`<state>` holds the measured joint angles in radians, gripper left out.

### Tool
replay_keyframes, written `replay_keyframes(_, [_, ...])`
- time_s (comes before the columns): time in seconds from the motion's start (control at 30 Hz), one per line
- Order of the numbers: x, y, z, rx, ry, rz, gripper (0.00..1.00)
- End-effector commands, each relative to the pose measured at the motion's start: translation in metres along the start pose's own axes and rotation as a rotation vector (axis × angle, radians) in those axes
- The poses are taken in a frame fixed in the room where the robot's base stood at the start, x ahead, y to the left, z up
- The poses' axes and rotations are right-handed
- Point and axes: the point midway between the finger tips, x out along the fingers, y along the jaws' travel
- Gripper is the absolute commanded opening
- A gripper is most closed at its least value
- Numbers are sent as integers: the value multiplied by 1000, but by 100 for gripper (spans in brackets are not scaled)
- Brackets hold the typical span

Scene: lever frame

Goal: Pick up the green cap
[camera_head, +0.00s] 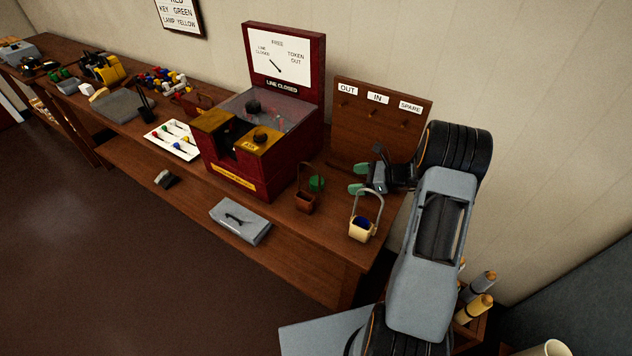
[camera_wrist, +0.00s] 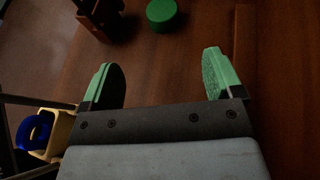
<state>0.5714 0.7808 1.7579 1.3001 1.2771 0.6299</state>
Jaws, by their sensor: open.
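The green cap (camera_head: 316,183) is a small round piece on the wooden bench, just behind the brown basket. In the wrist view the green cap (camera_wrist: 162,14) shows near the top edge, ahead of my fingertips and roughly midway between them. My gripper (camera_head: 356,179) is open, with its two green-padded fingers apart, to the right of the cap in the head view. In the wrist view my gripper (camera_wrist: 160,72) has nothing between its fingers. It is apart from the cap.
A brown basket (camera_head: 305,203) stands close to the cap. A cream basket (camera_head: 361,230) holding something blue stands near the front. A red lever box (camera_head: 270,175) is left of the cap. A hook board (camera_head: 380,118) stands behind. A grey box (camera_head: 240,221) lies at the front.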

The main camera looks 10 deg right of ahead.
Motion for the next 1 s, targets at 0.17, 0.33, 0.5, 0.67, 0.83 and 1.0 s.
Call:
replay_keyframes(0.17, [33,1,1,6,-3,5,86])
replay_keyframes(0.33, [59,0,1,3,-2,4,86])
replay_keyframes(0.5, [74,0,0,4,-1,2,86])
replay_keyframes(0.67, [81,0,2,4,-1,2,86])
replay_keyframes(0.83, [103,-2,7,4,-1,4,86])
replay_keyframes(1.0, [122,-3,6,2,-1,3,86])
